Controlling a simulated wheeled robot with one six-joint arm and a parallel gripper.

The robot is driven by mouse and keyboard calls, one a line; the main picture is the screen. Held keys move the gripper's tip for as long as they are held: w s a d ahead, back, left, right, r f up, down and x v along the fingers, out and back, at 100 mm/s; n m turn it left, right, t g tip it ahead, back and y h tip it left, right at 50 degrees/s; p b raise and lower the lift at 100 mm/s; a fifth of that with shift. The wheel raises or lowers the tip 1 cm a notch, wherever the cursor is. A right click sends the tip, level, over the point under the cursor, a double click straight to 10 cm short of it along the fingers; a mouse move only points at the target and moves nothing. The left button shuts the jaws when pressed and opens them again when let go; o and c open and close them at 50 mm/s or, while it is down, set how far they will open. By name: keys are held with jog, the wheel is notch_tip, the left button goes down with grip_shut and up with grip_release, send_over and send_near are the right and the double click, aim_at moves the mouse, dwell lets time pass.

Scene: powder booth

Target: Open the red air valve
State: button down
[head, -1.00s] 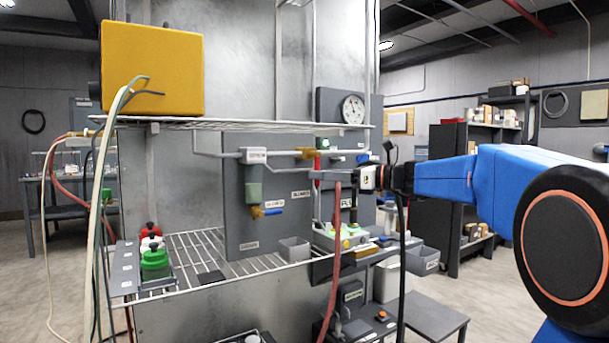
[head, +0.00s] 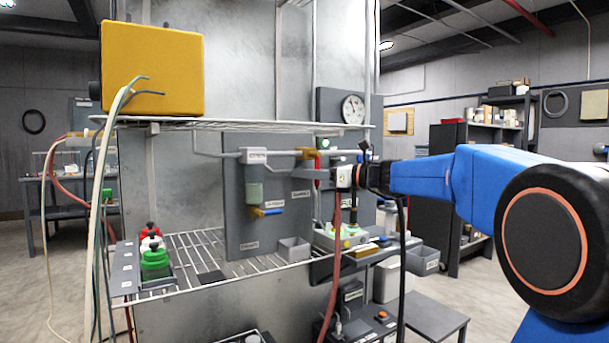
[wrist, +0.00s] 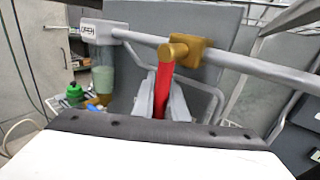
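The red air valve's handle (wrist: 164,92) hangs down from its brass body (wrist: 187,54) on the grey pipe in the wrist view. The handle (head: 317,164) and brass body (head: 306,153) also show small in the head view. My gripper (wrist: 164,100) is open, with one pale finger on each side of the red handle. My gripper also shows from the side in the head view (head: 309,174), at the handle's lower part. Whether either finger touches the handle is hard to tell. The handle's lower end is partly hidden by my gripper.
A filter bowl (head: 254,192) with a blue-handled drain (head: 268,212) hangs left of the valve on a grey panel (head: 238,228). A round gauge (head: 352,108) is above right. A wire shelf (head: 205,123) runs above the pipe. A red hose (head: 335,250) hangs below my gripper.

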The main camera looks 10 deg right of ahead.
jog(key=shift+s+a+r+m+t+y, duration=0.1)
jog(key=shift+a+r+m+t+y, duration=0.2)
jog(key=shift+m, duration=0.45)
jog(key=shift+s+a+r+m+t+y, duration=0.15)
jog(key=shift+a+m+t+y, duration=0.25)
jog(key=shift+m, duration=0.3)
jog(key=shift+s+a+r+m+t+y, duration=0.1)
jog(key=shift+a+r+m+t, duration=0.1)
jog(key=shift+m+t, duration=0.4)
jog(key=c, duration=1.8)
grip_release()
jog(key=shift+o, duration=0.2)
jog(key=v, duration=1.7)
jog(key=shift+d+r, duration=0.2)
jog(key=shift+d, duration=0.05)
jog(key=shift+s, duration=0.1)
